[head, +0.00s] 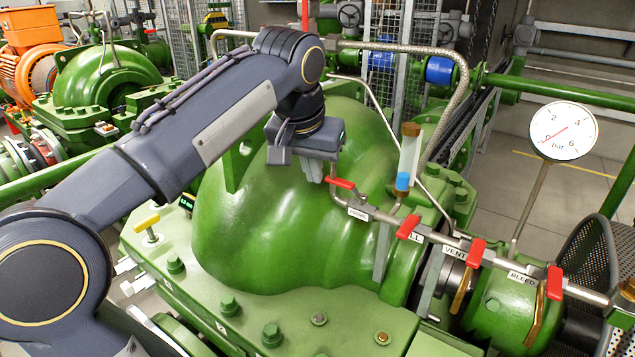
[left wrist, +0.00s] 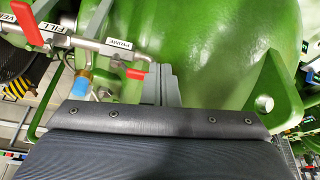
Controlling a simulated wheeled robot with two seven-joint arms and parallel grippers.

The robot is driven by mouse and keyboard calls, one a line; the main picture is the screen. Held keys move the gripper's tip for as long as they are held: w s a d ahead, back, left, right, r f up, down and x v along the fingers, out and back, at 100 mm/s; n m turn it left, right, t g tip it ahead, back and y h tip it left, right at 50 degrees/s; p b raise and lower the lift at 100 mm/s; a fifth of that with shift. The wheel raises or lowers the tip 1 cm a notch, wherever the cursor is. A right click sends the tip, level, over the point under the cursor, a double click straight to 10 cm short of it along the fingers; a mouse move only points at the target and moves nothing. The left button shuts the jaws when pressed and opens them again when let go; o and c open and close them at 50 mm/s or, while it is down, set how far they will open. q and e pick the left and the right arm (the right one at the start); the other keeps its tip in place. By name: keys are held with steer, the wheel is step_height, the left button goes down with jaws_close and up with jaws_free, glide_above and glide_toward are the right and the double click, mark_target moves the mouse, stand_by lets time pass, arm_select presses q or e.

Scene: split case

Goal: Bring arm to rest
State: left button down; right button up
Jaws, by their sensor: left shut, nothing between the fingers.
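My left arm reaches in from the left over the green pump casing (head: 270,230). My left gripper (head: 320,178) is shut and empty, pointing down beside the first red valve handle (head: 340,183). In the left wrist view its closed grey fingers (left wrist: 163,86) are close to that red handle (left wrist: 136,74); I cannot tell if they touch. Further along the pipe are the FILL handle (head: 408,227), the VENT handle (head: 477,252) and the BLEED handle (head: 555,283). My right gripper is not in view.
A round pressure gauge (head: 563,130) on a stem stands at the right, its needle near 0. A sight glass (head: 409,155) with a blue lower fitting rises behind the pipe. A yellow-handled valve (head: 147,224) is at the left. A perforated guard (head: 590,250) is at the far right.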

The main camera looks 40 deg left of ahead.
arm_select(q)
steer(key=s+d+f+h, duration=0.2)
steer(key=s+d+f, duration=0.5)
steer(key=f, duration=0.3)
steer(key=s+d+f+m+t+h, duration=0.1)
steer(key=s+d+f+h, duration=0.2)
steer(key=s+d+f, duration=0.3)
steer(key=s+f, duration=0.3)
steer(key=f, duration=0.2)
steer(key=shift+s+d+f+m, duration=0.2)
steer(key=shift+d+m, duration=0.1)
steer(key=shift+d, duration=0.1)
